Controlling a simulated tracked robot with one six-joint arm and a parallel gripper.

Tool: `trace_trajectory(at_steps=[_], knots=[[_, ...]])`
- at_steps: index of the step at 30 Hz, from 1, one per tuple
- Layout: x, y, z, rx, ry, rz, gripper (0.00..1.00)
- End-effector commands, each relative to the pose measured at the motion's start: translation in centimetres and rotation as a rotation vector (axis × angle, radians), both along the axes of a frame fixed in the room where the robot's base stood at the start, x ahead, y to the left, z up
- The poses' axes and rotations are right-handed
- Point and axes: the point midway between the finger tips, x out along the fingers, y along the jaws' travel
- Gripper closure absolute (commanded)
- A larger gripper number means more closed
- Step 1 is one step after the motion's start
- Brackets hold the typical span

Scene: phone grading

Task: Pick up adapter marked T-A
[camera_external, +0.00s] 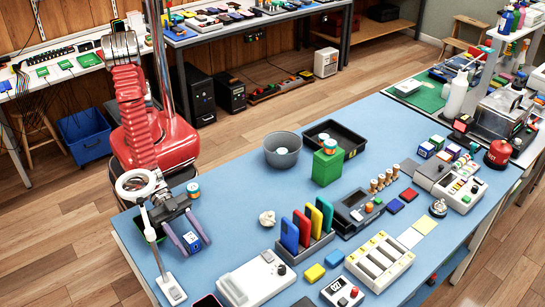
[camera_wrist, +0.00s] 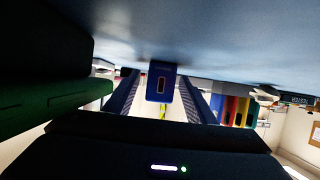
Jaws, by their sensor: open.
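A small blue block (camera_external: 192,238), which looks like the adapter, stands on the blue table near its left end. In the wrist view, where the table is at the top, the blue adapter (camera_wrist: 162,84) shows a dark slot on the face toward me. Its marking is too small to read. My gripper (camera_external: 187,236) is open and low at the table, with one finger on each side of the adapter. In the wrist view my gripper (camera_wrist: 163,95) also has the block between its striped fingers. I cannot tell whether either finger touches it.
A white ring-headed lamp (camera_external: 135,184) stands close on the left of my gripper. A crumpled white piece (camera_external: 267,218) and a rack of coloured phones (camera_external: 305,250) lie to the right. Bare table lies between.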

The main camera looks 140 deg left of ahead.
Motion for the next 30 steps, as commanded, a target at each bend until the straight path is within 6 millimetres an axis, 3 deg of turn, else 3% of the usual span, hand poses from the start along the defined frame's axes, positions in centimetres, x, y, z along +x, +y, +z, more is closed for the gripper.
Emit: trace_trajectory(at_steps=[12, 30], knots=[[-0.05, -0.01, 0.02, 0.0, 0.0, 0.0, 0.51], [-0.05, -0.01, 0.01, 0.0, 0.0, 0.0, 0.94]])
